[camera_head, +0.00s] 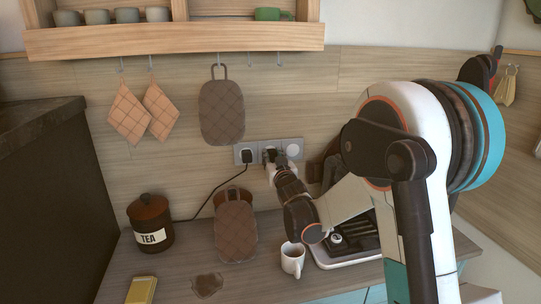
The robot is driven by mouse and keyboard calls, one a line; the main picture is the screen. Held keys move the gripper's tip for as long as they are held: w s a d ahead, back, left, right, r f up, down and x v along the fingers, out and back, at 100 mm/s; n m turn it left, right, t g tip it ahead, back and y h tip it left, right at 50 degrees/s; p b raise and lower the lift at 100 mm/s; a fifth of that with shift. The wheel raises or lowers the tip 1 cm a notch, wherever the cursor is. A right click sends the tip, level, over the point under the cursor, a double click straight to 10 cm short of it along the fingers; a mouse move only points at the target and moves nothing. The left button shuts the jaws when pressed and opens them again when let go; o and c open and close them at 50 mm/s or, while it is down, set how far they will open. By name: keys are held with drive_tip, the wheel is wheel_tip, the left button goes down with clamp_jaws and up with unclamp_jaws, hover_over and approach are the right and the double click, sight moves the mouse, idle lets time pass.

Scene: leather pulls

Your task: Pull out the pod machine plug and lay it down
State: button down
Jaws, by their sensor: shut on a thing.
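A strip of wall sockets (292,149) is fixed to the wood-panelled wall above the counter. A dark plug (270,153) sits at the middle socket. My gripper (270,161) reaches up to it and is shut on it; the jaws are small here and partly hidden by my own wrist. Another black plug (247,157) is in the left socket, with a black cord running down to the left. Which plug belongs to the pod machine cannot be read from its cord. A dark bulky thing (325,170) is mostly hidden behind my arm.
A white mug (292,259) stands below my forearm, beside a tray (330,261) with dark items.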

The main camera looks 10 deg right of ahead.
sight(273, 158)
drive_tip(key=shift+s, duration=2.4)
drive_tip(key=s+f, duration=0.6)
drive_tip(key=shift+s+f, duration=0.3)
drive_tip(key=shift+s, duration=0.1)
